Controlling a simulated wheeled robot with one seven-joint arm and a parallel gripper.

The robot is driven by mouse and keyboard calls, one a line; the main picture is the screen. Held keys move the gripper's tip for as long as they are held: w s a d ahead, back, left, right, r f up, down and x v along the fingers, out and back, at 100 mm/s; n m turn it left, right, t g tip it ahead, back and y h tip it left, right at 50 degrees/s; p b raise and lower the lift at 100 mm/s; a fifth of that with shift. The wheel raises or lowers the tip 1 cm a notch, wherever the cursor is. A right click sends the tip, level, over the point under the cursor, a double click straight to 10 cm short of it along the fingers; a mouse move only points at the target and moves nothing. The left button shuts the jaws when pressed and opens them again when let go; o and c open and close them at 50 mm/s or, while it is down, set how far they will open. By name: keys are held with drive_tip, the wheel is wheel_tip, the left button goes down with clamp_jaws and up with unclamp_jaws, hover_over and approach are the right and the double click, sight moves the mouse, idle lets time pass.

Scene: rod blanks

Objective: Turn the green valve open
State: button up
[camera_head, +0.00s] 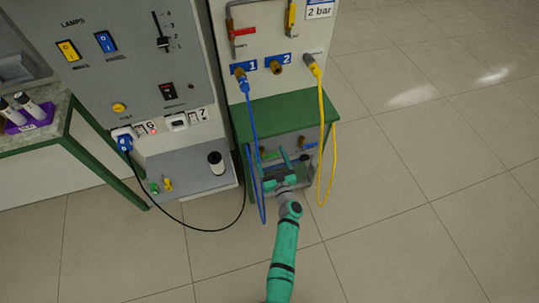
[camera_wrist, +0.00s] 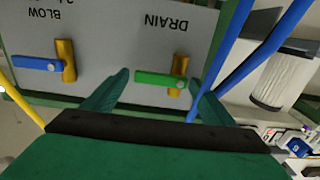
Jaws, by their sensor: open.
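In the wrist view the green valve handle (camera_wrist: 157,79) lies crosswise to its brass body (camera_wrist: 179,72), on a grey panel under an upside-down DRAIN label. My gripper (camera_wrist: 165,80) is open and empty, with one finger on each side of the green handle in the picture. I cannot tell how far the fingers are from the panel.
A blue-handled valve (camera_wrist: 38,63) labelled BLOW is left of the green one in the wrist view. A blue hose (camera_head: 252,130) hangs close beside my gripper. A yellow hose (camera_head: 322,110) hangs to the right. Open floor (camera_head: 420,200) lies at right.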

drive_tip(key=shift+w+a, duration=0.1)
drive_tip(key=shift+w, duration=0.2)
drive_tip(key=c, duration=1.1)
drive_tip(key=shift+o, duration=0.2)
